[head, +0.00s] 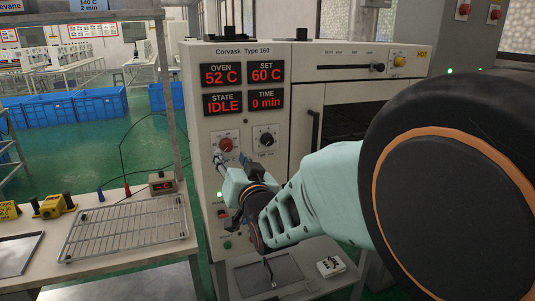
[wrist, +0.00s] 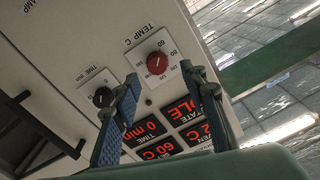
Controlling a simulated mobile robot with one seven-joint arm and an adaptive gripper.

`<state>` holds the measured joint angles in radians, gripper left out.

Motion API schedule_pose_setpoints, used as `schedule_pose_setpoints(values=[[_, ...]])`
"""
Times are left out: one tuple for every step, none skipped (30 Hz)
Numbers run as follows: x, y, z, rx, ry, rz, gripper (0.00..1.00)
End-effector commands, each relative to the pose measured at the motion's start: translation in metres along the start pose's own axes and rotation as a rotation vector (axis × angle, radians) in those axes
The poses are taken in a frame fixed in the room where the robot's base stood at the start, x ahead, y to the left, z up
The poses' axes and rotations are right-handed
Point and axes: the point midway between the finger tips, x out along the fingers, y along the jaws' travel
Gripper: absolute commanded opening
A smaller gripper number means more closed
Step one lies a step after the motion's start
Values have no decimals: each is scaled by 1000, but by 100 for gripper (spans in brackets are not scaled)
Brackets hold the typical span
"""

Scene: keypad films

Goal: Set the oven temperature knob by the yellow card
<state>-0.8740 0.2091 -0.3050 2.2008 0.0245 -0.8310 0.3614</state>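The oven (head: 245,80) carries a red temperature knob (head: 226,145) on a white plate, left of a black time knob (head: 266,139). In the wrist view the red knob (wrist: 157,63), marked TEMP C, shows just beyond and between my fingertips; the black knob (wrist: 103,97) is to its left. My gripper (head: 231,161) is just below the red knob in the head view. In the wrist view it is open (wrist: 160,76) and empty, apart from the knob. The display reads OVEN 52 C, SET 60 C, IDLE, 0 min. No clearly yellow temperature card is legible.
A pale blue card (head: 88,5) reading 140 C, 2 min hangs at the top left, partly cut off. A wire rack (head: 130,228) and yellow items (head: 53,206) lie on the left table. A metal upright (head: 168,80) stands left of the oven.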

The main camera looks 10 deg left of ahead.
Motion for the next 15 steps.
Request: schedule_pose_setpoints(values=[[9,0,0,-3,-1,2,39],[14,1,-1,-2,0,2,39],[21,1,-1,-2,-1,3,39],[25,1,-1,-2,0,3,39],[29,2,0,-3,-1,4,39],[34,2,-1,-3,0,4,39],[38,3,-1,-2,-1,5,39],[42,3,-1,-2,-1,5,39],[45,3,-1,-2,-1,5,39],[48,3,-1,-2,-1,5,39],[50,3,0,-2,-1,5,39],[53,3,0,-2,-1,5,39],[54,3,0,-2,-1,5,39],[55,4,0,-2,-1,5,39],[57,4,0,-2,0,5,39]])
